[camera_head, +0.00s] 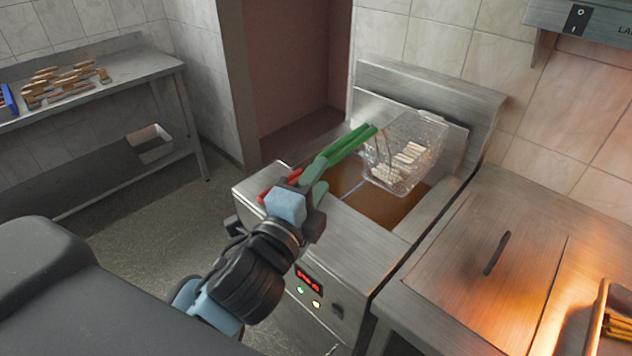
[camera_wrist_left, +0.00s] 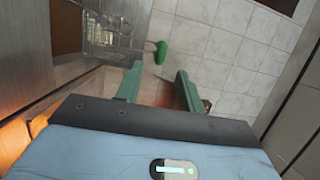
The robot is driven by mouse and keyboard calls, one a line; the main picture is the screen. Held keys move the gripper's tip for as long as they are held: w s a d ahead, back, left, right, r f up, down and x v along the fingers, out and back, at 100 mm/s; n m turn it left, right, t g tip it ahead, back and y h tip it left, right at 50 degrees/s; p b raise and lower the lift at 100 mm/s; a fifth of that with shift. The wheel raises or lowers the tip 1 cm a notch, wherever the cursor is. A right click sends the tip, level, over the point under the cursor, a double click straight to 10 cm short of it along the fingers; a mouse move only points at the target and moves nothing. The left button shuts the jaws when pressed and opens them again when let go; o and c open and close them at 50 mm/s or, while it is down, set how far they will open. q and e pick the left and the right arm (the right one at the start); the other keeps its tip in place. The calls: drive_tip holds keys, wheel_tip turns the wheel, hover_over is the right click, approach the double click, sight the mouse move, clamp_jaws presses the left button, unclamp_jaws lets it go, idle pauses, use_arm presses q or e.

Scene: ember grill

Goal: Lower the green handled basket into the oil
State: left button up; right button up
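The green-handled basket (camera_head: 408,140) is a wire basket holding several pale sticks. It hangs tilted at the back of the fryer, above the brown oil (camera_head: 400,208). Its green handle (camera_head: 352,141) points toward my left gripper (camera_head: 322,172). In the left wrist view the basket (camera_wrist_left: 112,32) is at the upper left. The handle's rounded end (camera_wrist_left: 160,52) lies just beyond and between the fingertips. The left gripper (camera_wrist_left: 159,68) is open, its teal fingers apart with nothing between them. Whether a finger touches the handle cannot be told. My right gripper is not in view.
A red handle (camera_head: 266,187) lies at the fryer's left, partly behind my gripper. The fryer's front panel (camera_head: 312,285) has lit buttons. A steel counter (camera_head: 490,270) stands at right, with a tray at its edge. A steel shelf (camera_head: 100,90) stands at left.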

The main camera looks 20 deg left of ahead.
sight(337, 154)
use_arm(q)
drive_tip(key=shift+w+d+r, duration=0.1)
drive_tip(key=shift+w, duration=1.9)
drive_tip(key=shift+w+d+r, duration=0.1)
drive_tip(key=shift+w, duration=1.85)
clamp_jaws()
drive_tip(key=shift+r+p, duration=0.3)
drive_tip(key=shift+r, duration=2.15)
drive_tip(key=shift+s, duration=0.1)
drive_tip(key=shift+s+a, duration=0.3)
drive_tip(key=shift+s, duration=0.45)
drive_tip(key=shift+s+a, duration=0.3)
drive_tip(key=shift+s, duration=0.45)
drive_tip(key=shift+s+a, duration=0.3)
drive_tip(key=shift+s, duration=0.45)
